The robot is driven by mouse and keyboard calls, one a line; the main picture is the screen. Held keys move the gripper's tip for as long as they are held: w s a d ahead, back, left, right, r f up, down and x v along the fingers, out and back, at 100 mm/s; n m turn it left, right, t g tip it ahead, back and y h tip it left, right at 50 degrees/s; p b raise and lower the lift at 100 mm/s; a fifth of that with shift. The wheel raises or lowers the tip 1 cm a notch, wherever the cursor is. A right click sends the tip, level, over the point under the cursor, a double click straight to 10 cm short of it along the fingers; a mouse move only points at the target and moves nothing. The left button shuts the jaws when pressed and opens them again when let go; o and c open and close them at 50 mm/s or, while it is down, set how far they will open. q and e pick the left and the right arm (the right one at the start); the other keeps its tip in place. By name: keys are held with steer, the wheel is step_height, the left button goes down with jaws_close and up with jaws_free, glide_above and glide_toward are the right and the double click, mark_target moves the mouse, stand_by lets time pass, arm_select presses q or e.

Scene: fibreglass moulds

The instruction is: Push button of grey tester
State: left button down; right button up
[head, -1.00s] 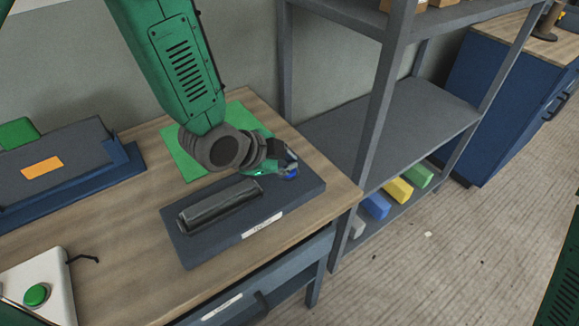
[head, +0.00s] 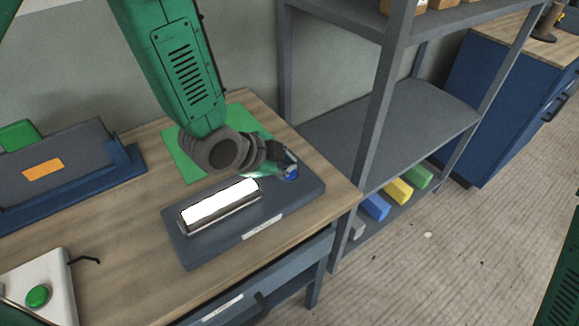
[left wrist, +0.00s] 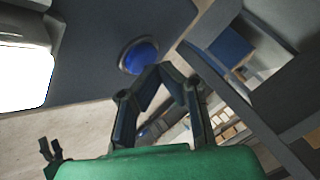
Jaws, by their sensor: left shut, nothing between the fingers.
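The grey tester (head: 195,250) is a dark flat box with a small white label, lying on the wooden bench. Its long tube-shaped lamp (head: 220,203) glows bright white; part of the glow also shows in the left wrist view (left wrist: 22,80). The blue button (head: 290,174) is at the tester's far right corner, and shows as a round blue cap in a grey ring in the left wrist view (left wrist: 139,57). My left gripper (left wrist: 166,72) is shut and empty, its tips at the button's edge. I cannot tell whether they touch. My right gripper is out of view.
A green mat (head: 185,160) lies behind the tester. A grey device with an orange label (head: 43,170) stands left; a white box with a green button (head: 38,295) is front left. A grey shelf rack (head: 390,120) stands close on the right.

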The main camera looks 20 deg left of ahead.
arm_select(q)
step_height(320, 180, up, 6)
steer(key=p, duration=0.5)
stand_by(0.5)
